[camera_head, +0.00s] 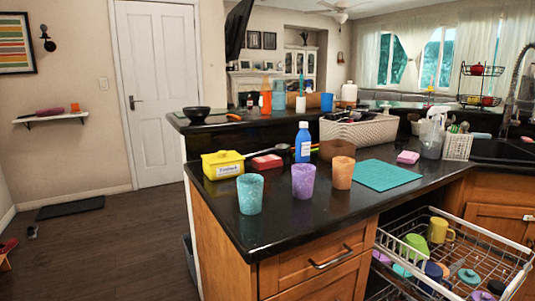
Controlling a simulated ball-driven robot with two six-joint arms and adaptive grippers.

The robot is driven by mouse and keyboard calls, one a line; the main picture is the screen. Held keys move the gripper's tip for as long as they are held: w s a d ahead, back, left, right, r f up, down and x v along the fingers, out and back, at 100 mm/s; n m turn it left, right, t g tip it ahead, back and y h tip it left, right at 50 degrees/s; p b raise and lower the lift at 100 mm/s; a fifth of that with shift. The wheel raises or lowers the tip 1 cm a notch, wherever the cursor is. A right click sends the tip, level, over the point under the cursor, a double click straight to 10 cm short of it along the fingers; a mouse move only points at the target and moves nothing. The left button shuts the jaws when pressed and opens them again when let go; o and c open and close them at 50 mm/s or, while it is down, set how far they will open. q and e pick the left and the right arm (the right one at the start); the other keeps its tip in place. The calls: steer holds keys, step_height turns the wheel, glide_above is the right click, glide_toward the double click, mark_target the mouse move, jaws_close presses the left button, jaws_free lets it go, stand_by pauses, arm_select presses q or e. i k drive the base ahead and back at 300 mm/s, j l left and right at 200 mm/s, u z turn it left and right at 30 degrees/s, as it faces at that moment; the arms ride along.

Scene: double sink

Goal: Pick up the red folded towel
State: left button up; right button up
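A small red block-like item (267,161), which looks like the red folded towel, lies flat on the dark counter, right of the yellow box. A black utensil lies close to its far right side. A flat pink-red item (52,113) also lies on the wall shelf at the left; I cannot tell if it is cloth. Neither of my grippers is in view.
The yellow box (223,169), teal cup (250,194), purple cup (303,181), orange cup (343,173) and blue bottle (303,142) stand around on the counter (325,215). A teal mat (374,175) lies right. The dishwasher rack (470,235) is pulled out. Floor at left is mostly clear.

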mark_target(271, 162)
steer(key=i+j+z, duration=0.1)
steer(key=i+j, duration=0.3)
steer(key=i+j+z, duration=0.1)
steer(key=i+j, duration=0.25)
steer(key=j, duration=0.15)
steer(key=i+j+z, duration=0.1)
steer(key=i+j, duration=0.25)
steer(key=i+j+z, duration=0.1)
steer(key=i+j, duration=0.2)
steer(key=j, duration=0.3)
